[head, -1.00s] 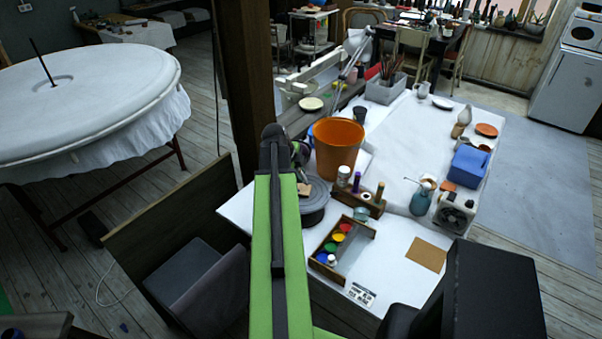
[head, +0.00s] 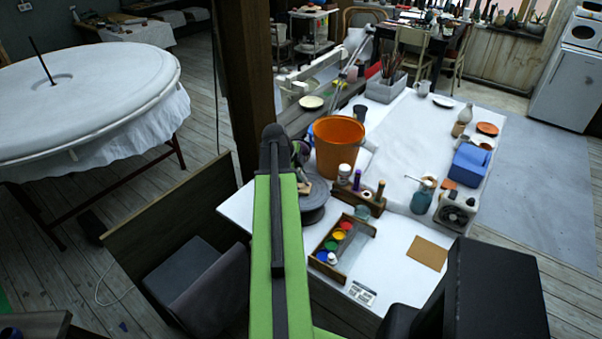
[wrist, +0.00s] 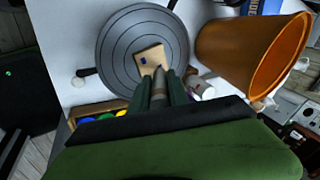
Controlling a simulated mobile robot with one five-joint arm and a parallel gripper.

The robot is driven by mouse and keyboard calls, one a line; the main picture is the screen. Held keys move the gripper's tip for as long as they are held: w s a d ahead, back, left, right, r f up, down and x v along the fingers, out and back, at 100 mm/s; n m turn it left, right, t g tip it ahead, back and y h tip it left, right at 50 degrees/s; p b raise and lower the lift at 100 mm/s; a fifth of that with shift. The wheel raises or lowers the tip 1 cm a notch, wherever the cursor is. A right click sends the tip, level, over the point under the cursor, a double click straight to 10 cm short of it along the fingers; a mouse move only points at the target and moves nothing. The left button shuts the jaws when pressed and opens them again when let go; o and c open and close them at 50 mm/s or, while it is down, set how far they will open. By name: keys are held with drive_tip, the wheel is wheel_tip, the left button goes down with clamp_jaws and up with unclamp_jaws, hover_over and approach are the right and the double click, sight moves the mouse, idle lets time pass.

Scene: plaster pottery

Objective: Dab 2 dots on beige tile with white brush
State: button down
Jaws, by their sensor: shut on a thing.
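The beige tile (wrist: 150,57) lies on a round grey turntable (wrist: 118,38) in the wrist view, with one small blue mark near its left side. In the head view the tile (head: 304,187) shows only partly beside my arm, on the turntable (head: 316,205). My gripper (wrist: 160,88) is shut on a brownish-grey brush handle (wrist: 159,90). The brush points toward the tile's lower edge. Its tip is too small to make out, and I cannot tell whether it touches the tile. My arm hides the gripper's fingertips in the head view.
An orange bucket (head: 338,145) stands close to the turntable; it also fills the right of the wrist view (wrist: 235,50). A wooden paint tray (head: 350,262) with several coloured pots stands in front. A wooden holder (head: 368,201) with bottles is beside it. A brown square (head: 427,252) lies right.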

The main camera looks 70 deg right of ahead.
wheel_tip(320, 180, up, 5)
drive_tip(key=p, duration=0.4)
drive_tip(key=shift+f+p, duration=0.15)
drive_tip(key=shift+p, duration=0.25)
drive_tip(key=shift+f, duration=0.1)
